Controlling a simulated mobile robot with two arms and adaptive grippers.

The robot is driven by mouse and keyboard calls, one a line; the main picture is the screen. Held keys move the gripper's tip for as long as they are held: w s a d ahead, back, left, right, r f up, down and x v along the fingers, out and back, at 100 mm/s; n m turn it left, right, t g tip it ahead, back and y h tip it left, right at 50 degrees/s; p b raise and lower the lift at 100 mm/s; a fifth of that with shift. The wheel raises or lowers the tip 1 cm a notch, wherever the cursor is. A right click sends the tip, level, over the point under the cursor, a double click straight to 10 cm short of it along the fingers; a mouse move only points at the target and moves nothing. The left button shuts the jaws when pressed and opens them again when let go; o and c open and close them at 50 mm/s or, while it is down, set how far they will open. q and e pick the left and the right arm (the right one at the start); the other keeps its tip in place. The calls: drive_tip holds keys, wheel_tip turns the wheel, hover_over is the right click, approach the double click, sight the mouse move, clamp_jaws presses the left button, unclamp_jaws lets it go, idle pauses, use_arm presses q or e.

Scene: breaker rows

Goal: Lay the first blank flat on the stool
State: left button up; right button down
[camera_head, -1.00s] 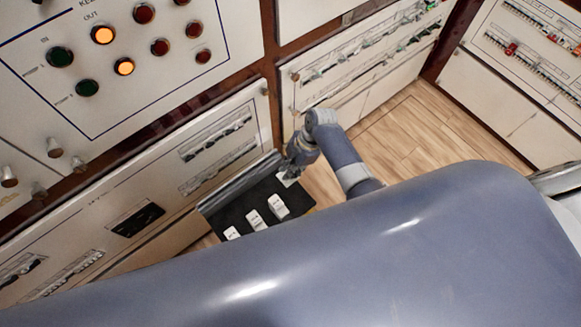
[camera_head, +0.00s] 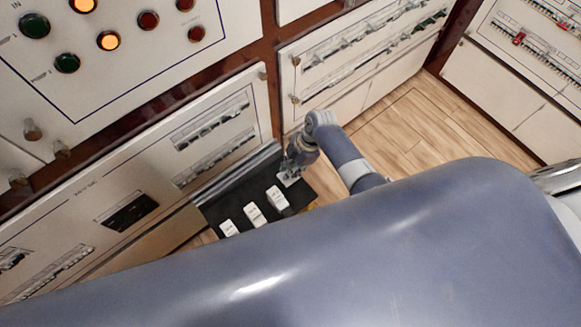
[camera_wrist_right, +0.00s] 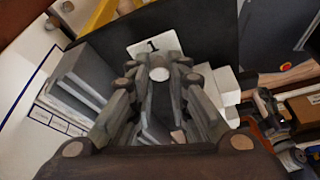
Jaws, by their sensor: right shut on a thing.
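The stool has a dark flat top (camera_head: 240,199). It also shows as the black surface in the right wrist view (camera_wrist_right: 205,25). My right gripper (camera_head: 289,172) points down at the stool's far right part and is shut. A white blank marked 1 (camera_wrist_right: 152,45) is at its fingertips. In the head view this piece (camera_head: 289,181) is small and partly hidden by the fingers. It looks close to the stool top; I cannot tell whether it touches or lies fully flat. My left gripper is not in view.
Three white labelled pieces (camera_head: 254,214) stand in a row on the stool near the gripper. A grey strip (camera_head: 236,171) runs along the stool's back edge, close to the breaker cabinet (camera_head: 130,170). Wooden floor (camera_head: 430,130) is clear at the right.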

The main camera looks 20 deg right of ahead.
drive_tip(key=shift+f, duration=0.45)
drive_tip(key=shift+f+b, duration=0.7)
drive_tip(key=shift+b, duration=0.05)
drive_tip(key=c, duration=1.4)
unclamp_jaws()
drive_tip(key=shift+c, duration=0.2)
drive_tip(key=v, duration=1.2)
